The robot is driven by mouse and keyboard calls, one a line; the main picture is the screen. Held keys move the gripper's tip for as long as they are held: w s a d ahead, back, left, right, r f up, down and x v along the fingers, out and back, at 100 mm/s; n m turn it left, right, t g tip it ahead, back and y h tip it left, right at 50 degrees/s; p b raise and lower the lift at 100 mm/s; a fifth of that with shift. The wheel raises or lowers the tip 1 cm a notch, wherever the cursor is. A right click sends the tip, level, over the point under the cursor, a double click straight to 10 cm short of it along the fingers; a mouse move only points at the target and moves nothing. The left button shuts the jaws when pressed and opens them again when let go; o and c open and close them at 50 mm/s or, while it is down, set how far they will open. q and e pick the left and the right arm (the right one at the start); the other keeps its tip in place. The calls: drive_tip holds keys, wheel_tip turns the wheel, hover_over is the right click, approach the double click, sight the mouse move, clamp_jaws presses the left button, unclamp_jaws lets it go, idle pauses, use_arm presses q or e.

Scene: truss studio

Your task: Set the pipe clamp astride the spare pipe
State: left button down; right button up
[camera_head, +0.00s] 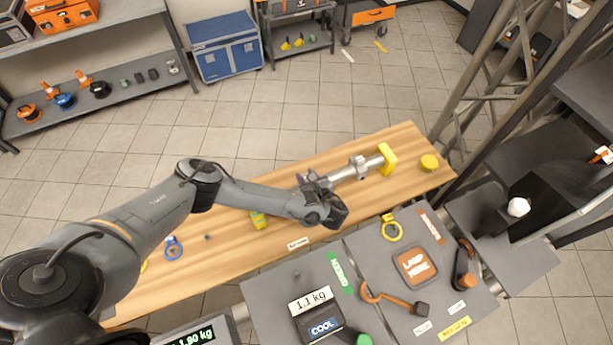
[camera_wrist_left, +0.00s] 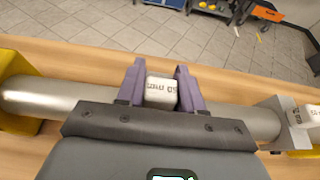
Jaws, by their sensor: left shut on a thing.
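My left gripper (camera_head: 312,181) is over the pipe on the wooden bench. In the left wrist view its purple fingers (camera_wrist_left: 160,88) are shut on a small silver block with printed lettering, the pipe clamp (camera_wrist_left: 161,96). The grey metal spare pipe (camera_head: 341,174) lies along the bench, and it runs across the left wrist view (camera_wrist_left: 45,98) behind the gripper body. The gripper body hides the clamp's lower part, so I cannot tell whether it straddles or touches the pipe. My right gripper is not in view.
A yellow support (camera_head: 388,159) holds the pipe's right end; another yellow support (camera_wrist_left: 12,92) is at the left. A second silver fitting (camera_head: 358,166) is on the pipe, right of the gripper. A yellow disc (camera_head: 429,162) lies farther right. Grey worktops (camera_head: 262,288) adjoin the front.

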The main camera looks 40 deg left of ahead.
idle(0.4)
use_arm(q)
drive_tip(key=c, duration=0.6)
unclamp_jaws()
drive_tip(key=shift+c, duration=0.2)
